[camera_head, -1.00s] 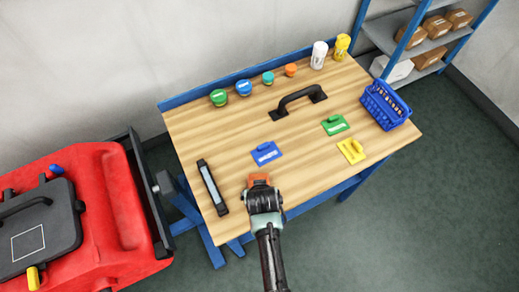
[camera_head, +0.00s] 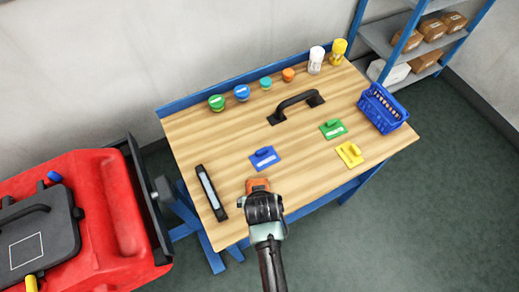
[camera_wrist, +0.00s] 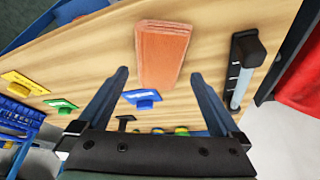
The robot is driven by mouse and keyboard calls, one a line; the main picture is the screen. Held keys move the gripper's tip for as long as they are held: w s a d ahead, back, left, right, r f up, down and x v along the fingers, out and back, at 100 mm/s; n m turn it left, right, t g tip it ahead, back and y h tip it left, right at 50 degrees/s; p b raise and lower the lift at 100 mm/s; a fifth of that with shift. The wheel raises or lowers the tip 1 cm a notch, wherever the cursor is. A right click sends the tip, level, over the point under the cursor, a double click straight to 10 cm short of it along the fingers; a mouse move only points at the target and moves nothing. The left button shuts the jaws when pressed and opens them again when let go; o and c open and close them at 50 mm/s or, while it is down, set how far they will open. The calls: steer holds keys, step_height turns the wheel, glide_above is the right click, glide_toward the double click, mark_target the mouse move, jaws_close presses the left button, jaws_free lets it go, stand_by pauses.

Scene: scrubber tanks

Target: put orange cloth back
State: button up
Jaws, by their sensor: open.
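The orange cloth (camera_wrist: 162,52) lies folded flat on the wooden workbench (camera_head: 215,145), near its front edge. In the head view only part of the cloth (camera_head: 257,184) shows beyond my gripper (camera_head: 262,200), which covers the rest. In the wrist view my gripper (camera_wrist: 155,100) has its two fingers spread wide and nothing between them. The cloth is beyond the fingertips, apart from them.
Green (camera_head: 333,129) and yellow (camera_head: 349,154) ones lie to the right, near a blue basket (camera_head: 383,108). A black bar-shaped tool (camera_head: 211,193) lies left. Several jars line the back. A black handle (camera_head: 296,105) stands mid-bench.

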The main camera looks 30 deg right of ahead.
steer(key=v, duration=0.8)
steer(key=shift+s+r, duration=0.15)
steer(key=shift+r, duration=0.2)
steer(key=w+a+r+n+t, duration=0.1)
steer(key=w+r+t, duration=0.2)
steer(key=w+r, duration=0.5)
steer(key=w+a+r+t, duration=0.1)
steer(key=w+r+t, duration=0.3)
steer(key=r, duration=0.9)
steer(key=w+a+r+n+t, duration=0.1)
steer(key=w+r+t, duration=0.2)
steer(key=w+r, duration=0.5)
steer(key=s+a+r+t, duration=0.1)
steer(key=s+r+t, duration=0.15)
steer(key=r, duration=0.75)
steer(key=s+a+r+t, duration=0.1)
steer(key=a+r+t, duration=0.15)
steer(key=r, duration=0.65)
steer(key=s+a+r+t, duration=0.1)
steer(key=s+r+t, duration=0.1)
steer(key=r, duration=0.5)
steer(key=s+a+r+n+t+y, duration=0.1)
steer(key=s+r+t, duration=0.2)
steer(key=s+r, duration=0.2)
steer(key=s+a+r+n+t, duration=0.1)
steer(key=s+a+r+t, duration=0.1)
steer(key=r, duration=0.7)
steer(key=shift+s+t, duration=0.5)
steer(key=shift+s, duration=0.65)
